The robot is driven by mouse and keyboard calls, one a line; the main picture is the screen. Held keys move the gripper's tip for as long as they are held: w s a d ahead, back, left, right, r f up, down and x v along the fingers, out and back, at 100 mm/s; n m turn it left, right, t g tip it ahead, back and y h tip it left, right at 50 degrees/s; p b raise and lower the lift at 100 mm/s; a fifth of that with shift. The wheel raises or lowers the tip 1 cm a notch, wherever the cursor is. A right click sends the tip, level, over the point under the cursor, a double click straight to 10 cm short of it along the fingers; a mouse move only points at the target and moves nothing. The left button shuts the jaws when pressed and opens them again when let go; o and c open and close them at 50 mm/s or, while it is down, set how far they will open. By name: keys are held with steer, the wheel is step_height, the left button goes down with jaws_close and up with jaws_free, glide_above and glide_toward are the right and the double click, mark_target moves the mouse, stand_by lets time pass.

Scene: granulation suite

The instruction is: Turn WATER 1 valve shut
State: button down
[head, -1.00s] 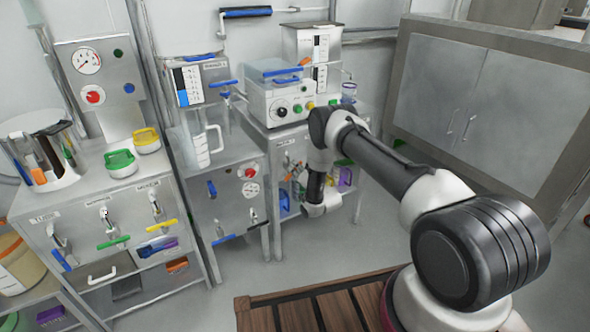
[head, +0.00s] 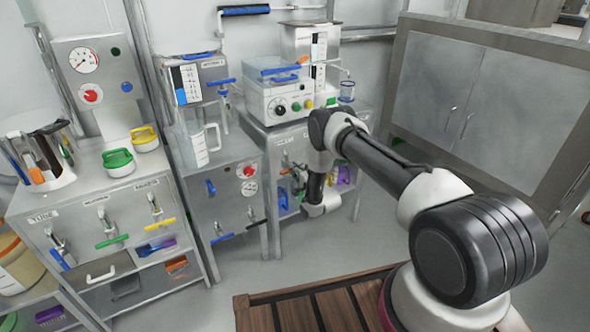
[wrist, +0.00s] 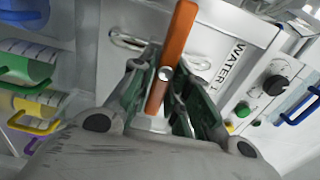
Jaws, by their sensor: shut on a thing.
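In the wrist view the WATER 1 valve shows as an orange lever handle (wrist: 179,42) with a round pale screw head. It stands in front of a pale panel (wrist: 212,32) with a WATER 1 label (wrist: 230,65). The valve body behind is mostly hidden. In the head view my gripper (head: 299,182) is at the front of the middle-right cabinet, small and partly hidden by my arm.
A bench unit with buttons and a black knob (head: 279,106) stands on that cabinet; its knob (wrist: 276,85) shows close right in the wrist view. Coloured-handled scoops (wrist: 35,110) hang at left. A blue-handled valve cabinet (head: 228,200) stands left. Open floor lies in front.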

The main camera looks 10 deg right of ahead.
stand_by(0.3)
steer(key=c, duration=1.4)
jaws_free()
steer(key=shift+c, duration=0.2)
steer(key=v, duration=1.2)
